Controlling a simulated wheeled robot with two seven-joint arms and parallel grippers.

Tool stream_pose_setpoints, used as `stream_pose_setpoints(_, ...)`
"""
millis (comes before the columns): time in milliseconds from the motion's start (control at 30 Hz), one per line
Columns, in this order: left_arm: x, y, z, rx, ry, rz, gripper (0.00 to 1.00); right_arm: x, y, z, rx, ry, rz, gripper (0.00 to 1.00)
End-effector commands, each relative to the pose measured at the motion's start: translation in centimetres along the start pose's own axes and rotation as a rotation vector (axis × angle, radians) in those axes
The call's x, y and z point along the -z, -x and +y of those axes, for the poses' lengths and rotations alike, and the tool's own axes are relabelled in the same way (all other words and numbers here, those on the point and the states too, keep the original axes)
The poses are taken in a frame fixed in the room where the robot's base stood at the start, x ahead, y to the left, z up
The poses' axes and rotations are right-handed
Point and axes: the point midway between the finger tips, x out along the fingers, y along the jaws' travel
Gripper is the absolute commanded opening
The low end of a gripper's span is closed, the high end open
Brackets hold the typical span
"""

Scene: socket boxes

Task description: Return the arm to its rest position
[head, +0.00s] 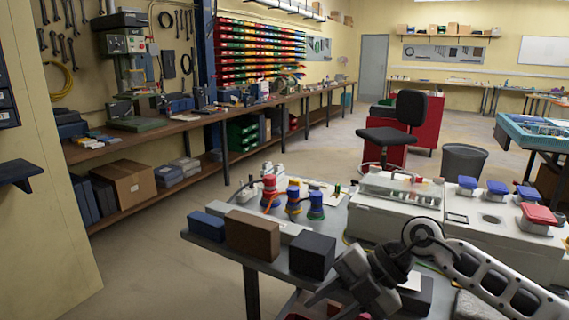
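My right arm (490,273) comes in from the lower right, white and grey, over the front of the near table. Its dark grey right gripper (343,300) hangs low near the table's front edge, just right of and in front of the black block (312,256). Its fingertips are dark and partly cut off by the bottom edge, so whether it is open cannot be made out. I see nothing clearly held in it. My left arm and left gripper are out of view.
A blue block (207,226) and a brown block (252,235) stand along the table's left edge. Red and blue plugs (293,199) stand behind. Grey socket boxes (400,205) with blue and red covers lie behind my arm. The floor (160,265) to the left is clear.

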Motion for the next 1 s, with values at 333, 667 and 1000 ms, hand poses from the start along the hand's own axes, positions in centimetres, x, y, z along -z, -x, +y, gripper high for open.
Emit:
stream_pose_setpoints(333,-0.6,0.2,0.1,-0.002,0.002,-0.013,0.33,6.2,-3.8,4.3,-1.094,-0.406,0.264,0.34)
stream_pose_setpoints(667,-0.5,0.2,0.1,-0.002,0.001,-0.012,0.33,0.2,-6.4,-14.8,-1.342,-1.392,-0.267,0.34)
stream_pose_setpoints(1000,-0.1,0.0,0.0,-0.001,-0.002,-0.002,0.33,3.9,-9.9,-26.2,-1.118,-1.804,-0.483,0.34)
